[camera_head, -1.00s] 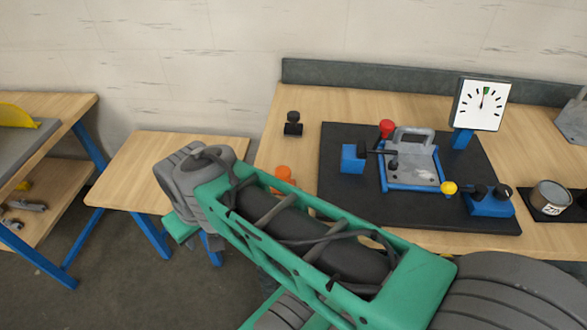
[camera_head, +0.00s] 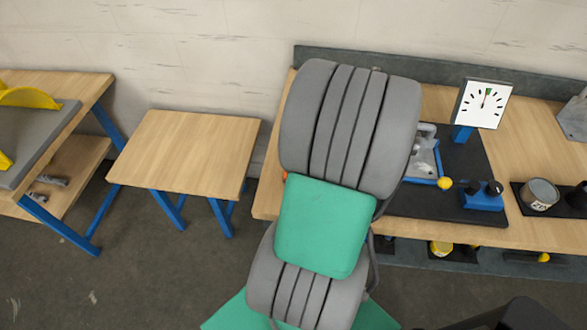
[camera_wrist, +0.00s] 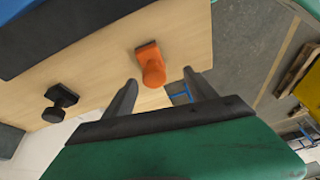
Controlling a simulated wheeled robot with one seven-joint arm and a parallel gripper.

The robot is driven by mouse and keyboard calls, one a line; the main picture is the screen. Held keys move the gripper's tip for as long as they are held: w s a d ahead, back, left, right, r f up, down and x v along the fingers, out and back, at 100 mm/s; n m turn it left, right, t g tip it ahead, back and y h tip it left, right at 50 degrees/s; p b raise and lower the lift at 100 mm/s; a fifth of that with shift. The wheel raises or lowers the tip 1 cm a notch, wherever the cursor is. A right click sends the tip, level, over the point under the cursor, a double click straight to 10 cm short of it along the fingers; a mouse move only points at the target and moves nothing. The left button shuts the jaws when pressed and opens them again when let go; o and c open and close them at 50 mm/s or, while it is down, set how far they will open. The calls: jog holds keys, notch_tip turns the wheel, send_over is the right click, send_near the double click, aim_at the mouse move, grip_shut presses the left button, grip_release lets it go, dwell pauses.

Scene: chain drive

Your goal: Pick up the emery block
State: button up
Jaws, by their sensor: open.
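Two handled pieces stand on the wooden bench top in the wrist view. One has an orange grip (camera_wrist: 152,66) on a dark base, the other is a black knobbed piece (camera_wrist: 61,100) to its left. I cannot tell for certain which is the emery block. My gripper (camera_wrist: 160,78) is open and empty, its two fingers spread on either side of the orange grip in the picture, seemingly short of it. In the head view my arm hides the gripper and the black piece; only a sliver of orange shows at the arm's left edge.
On the bench, a dark mat (camera_head: 466,160) carries a blue-framed fixture (camera_head: 428,160), a white dial (camera_head: 482,104) and a blue block with black knobs (camera_head: 482,197). A tin (camera_head: 540,194) stands further right. A small bare table (camera_head: 187,150) stands left, across a gap.

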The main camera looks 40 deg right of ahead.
jog(key=shift+w+r+n, duration=0.1)
jog(key=shift+w+n, duration=0.1)
jog(key=shift+n, duration=0.4)
jog(key=shift+w+f+n, duration=0.15)
jog(key=shift+f+n, duration=0.05)
jog(key=shift+n, duration=0.1)
jog(key=x, duration=0.2)
jog(key=p+x, duration=0.1)
jog(key=x, duration=0.1)
jog(key=p+x, duration=0.1)
jog(key=x, duration=0.2)
jog(key=shift+w+d+f, duration=0.15)
jog(key=shift+w+d, duration=0.1)
jog(key=shift+d, duration=0.1)
jog(key=shift+c, duration=0.5)
grip_shut()
